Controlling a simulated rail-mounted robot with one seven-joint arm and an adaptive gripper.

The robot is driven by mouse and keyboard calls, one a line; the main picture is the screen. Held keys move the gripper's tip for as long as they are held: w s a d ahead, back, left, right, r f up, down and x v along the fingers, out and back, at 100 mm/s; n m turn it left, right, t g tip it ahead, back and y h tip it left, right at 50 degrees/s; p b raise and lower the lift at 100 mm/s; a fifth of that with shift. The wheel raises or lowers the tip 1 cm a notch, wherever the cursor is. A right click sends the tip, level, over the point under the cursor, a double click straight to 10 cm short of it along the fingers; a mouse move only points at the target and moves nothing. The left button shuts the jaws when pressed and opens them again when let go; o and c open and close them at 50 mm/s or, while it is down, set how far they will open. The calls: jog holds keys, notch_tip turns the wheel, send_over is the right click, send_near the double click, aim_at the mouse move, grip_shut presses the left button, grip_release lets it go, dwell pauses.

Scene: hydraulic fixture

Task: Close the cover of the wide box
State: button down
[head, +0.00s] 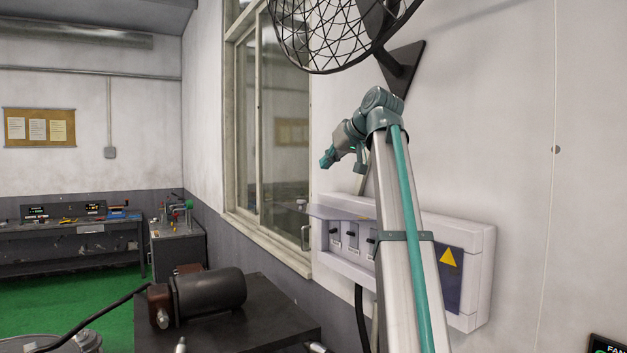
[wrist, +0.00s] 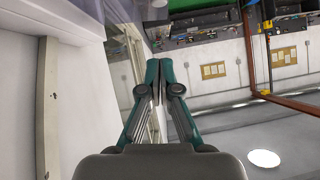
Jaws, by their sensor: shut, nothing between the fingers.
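The wide white box (head: 478,262) is mounted on the wall at right in the head view. Its cover (head: 337,212) is raised, a thin grey panel jutting out from the top edge at the left part of the box. Below it the front is exposed, with several switches (head: 352,236). My gripper (head: 326,160) is above the cover and apart from it, pointing left and slightly down. In the wrist view its fingers (wrist: 159,66) are together and hold nothing. My arm hides the middle of the box. I cannot make out the box in the wrist view.
A wire-caged fan (head: 345,30) is on the wall above my arm. A window (head: 270,135) is left of the box. A dark table with a motor (head: 210,292) stands below at left. The air left of my gripper is clear.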

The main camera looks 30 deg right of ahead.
jog(key=b, duration=0.6)
send_over(307, 211)
jog(key=f, duration=0.3)
jog(key=d+f, duration=0.1)
jog(key=f, duration=0.1)
jog(key=shift+w+f, duration=0.15)
jog(key=shift+f, duration=0.1)
jog(key=shift+a+f+p, duration=0.2)
jog(key=shift+f+p, duration=0.4)
jog(key=shift+f, duration=0.55)
jog(key=shift+w+a+f, duration=0.1)
jog(key=shift+w+f, duration=0.1)
jog(key=shift+f, duration=0.45)
jog(key=shift+f, duration=0.1)
